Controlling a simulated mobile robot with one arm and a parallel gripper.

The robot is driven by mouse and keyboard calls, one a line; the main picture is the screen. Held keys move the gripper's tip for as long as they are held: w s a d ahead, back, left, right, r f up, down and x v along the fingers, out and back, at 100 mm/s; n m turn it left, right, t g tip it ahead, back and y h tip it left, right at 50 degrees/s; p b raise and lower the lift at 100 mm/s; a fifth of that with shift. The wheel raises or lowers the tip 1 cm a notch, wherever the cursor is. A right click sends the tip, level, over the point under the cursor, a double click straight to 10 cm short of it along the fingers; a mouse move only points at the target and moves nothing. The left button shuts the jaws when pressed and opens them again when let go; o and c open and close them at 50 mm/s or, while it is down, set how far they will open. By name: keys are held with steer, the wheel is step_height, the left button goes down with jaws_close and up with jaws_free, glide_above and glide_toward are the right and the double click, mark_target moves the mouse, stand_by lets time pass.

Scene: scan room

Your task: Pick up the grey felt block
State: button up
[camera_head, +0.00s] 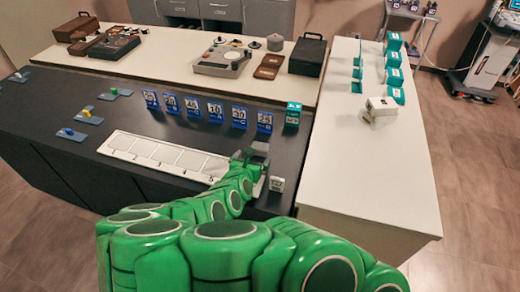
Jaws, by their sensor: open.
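My green arm reaches from the bottom of the head view onto the dark counter (60,110). My gripper (254,160) is low over the counter's right part, at the right end of a white tray strip (165,155). Its jaws are open, but the arm and jaws hide part of the space between them. A small pale grey block (277,184) with dark marks on its face stands on the counter just right of my gripper, near the front edge. I cannot tell whether it is felt. No other grey block shows clearly.
Several blue numbered cards (215,112) and a teal block (293,114) stand in a row behind my gripper. A white counter (370,190) adjoins on the right, bearing teal holders (393,77) and a white device (381,110). The dark counter's left holds small coloured pieces on plates.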

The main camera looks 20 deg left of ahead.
mark_target(259, 152)
steer(key=shift+x, duration=1)
steer(key=shift+w+d+f, duration=0.15)
steer(key=shift+w, duration=0.55)
steer(key=shift+w+d+f, duration=0.15)
steer(key=shift+w+d, duration=0.05)
steer(key=shift+w, duration=0.55)
steer(key=shift+x, duration=1.2)
steer(key=shift+a, duration=0.15)
steer(key=shift+c, duration=0.5)
steer(key=c, duration=0.9)
steer(key=shift+r, duration=0.25)
steer(key=shift+c, duration=0.2)
